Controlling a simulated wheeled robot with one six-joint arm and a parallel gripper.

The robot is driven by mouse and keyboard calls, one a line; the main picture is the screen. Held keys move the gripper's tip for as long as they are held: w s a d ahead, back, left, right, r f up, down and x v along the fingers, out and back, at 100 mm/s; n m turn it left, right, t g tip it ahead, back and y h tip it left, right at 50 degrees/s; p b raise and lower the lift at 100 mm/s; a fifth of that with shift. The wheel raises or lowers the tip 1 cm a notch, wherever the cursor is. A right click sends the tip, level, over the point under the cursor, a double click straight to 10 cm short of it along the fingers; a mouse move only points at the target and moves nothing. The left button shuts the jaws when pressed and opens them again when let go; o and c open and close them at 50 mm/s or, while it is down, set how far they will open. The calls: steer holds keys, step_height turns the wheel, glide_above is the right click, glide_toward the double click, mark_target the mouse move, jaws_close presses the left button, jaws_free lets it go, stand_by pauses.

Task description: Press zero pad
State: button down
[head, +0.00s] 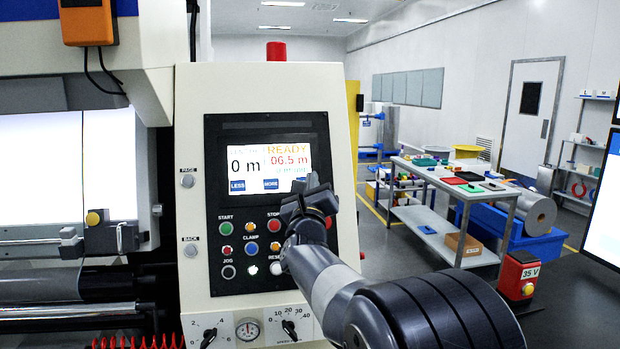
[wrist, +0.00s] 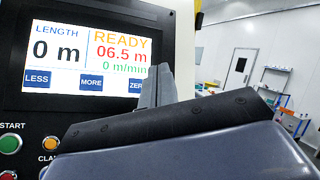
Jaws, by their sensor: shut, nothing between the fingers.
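The control panel's screen (head: 268,162) is lit and reads 0 m, READY and 06.5 m. It also fills the upper left of the wrist view (wrist: 88,58). Blue pads marked LESS, MORE and ZERO run along its lower edge. The zero pad (wrist: 135,86) shows only its first letters in the wrist view; the finger covers its right part. My gripper (head: 313,181) is shut and empty, in front of the screen's lower right corner. In the wrist view its tip (wrist: 157,76) overlaps the pad's right side; I cannot tell whether they touch.
Coloured buttons such as START (head: 225,228) and CLAMP (head: 251,248) sit below the screen, close to my arm. A white machine with a roller stands left of the panel. A workbench (head: 455,185) stands at the right, with open floor beside it.

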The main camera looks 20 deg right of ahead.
steer(key=shift+s+a, duration=0.1)
stand_by(0.4)
steer(key=w+d+f+p, duration=0.1)
steer(key=w+f, duration=0.2)
steer(key=w, duration=0.5)
steer(key=shift+d+f+p, duration=0.15)
steer(key=shift+d+p, duration=0.15)
steer(key=shift+d, duration=0.05)
stand_by(0.9)
steer(key=shift+w+f+b, duration=0.1)
steer(key=shift+w+b, duration=0.05)
steer(key=shift+b, duration=0.2)
stand_by(0.6)
steer(key=shift+w+f+b, duration=0.1)
steer(key=shift+w+b, duration=0.15)
steer(key=shift+b, duration=0.15)
